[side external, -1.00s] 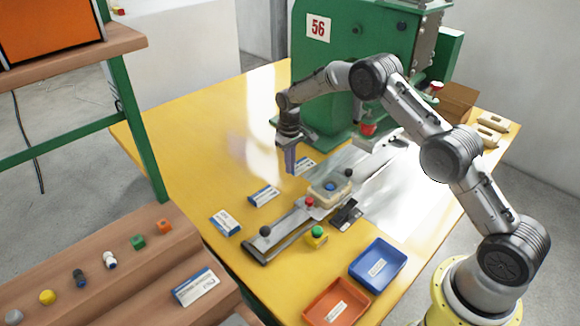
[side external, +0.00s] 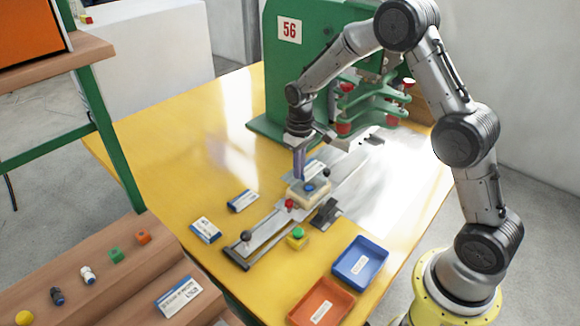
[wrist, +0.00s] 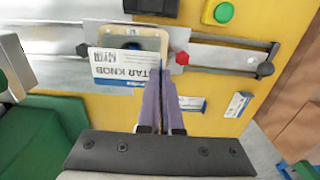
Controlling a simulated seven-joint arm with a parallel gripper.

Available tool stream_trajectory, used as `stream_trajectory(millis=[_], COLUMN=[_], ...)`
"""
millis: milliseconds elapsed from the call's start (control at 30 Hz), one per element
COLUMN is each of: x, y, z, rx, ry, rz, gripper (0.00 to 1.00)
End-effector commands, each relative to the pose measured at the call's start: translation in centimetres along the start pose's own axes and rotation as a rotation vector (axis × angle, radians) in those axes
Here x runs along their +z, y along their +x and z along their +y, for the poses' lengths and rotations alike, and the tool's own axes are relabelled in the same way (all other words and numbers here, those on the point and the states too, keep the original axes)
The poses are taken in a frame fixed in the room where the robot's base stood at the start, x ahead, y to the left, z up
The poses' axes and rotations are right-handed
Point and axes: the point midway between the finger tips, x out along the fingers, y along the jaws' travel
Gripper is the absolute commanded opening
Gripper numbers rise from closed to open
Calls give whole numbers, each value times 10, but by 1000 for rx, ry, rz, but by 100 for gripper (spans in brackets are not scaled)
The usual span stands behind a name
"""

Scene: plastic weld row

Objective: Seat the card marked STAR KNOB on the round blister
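The white-and-blue card marked STAR KNOB (wrist: 122,68) is at my gripper's fingertips, one edge between the purple fingers. In the side view the card (side external: 316,168) is raised, tilted, just behind the cream holder (side external: 300,197). My gripper (side external: 299,178) looks shut on the card's edge; it also shows in the wrist view (wrist: 161,88). A blue round piece (side external: 309,187) sits on the holder, apparently under the round blister, whose clear plastic I cannot make out. In the wrist view the card overlaps the near part of the holder (wrist: 150,35) and partly hides the round area.
The holder sits on a metal slide with a red knob (side external: 289,204) and black knob (side external: 246,236). Two other cards (side external: 205,229) (side external: 243,201) lie on the yellow table. A green button (side external: 297,234), blue tray (side external: 360,259), orange tray (side external: 321,304) and green press (side external: 285,75) stand around.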

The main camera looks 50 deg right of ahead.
Motion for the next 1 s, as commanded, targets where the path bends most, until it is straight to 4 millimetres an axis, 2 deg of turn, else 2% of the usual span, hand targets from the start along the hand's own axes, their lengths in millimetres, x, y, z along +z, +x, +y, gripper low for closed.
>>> stream_trajectory(millis=[600, 1000], x=[1, 0], y=[43, 49], z=[0, 0], rx=[0, 0], ry=[0, 0], rz=[-2, 0], gripper=[0, 0])
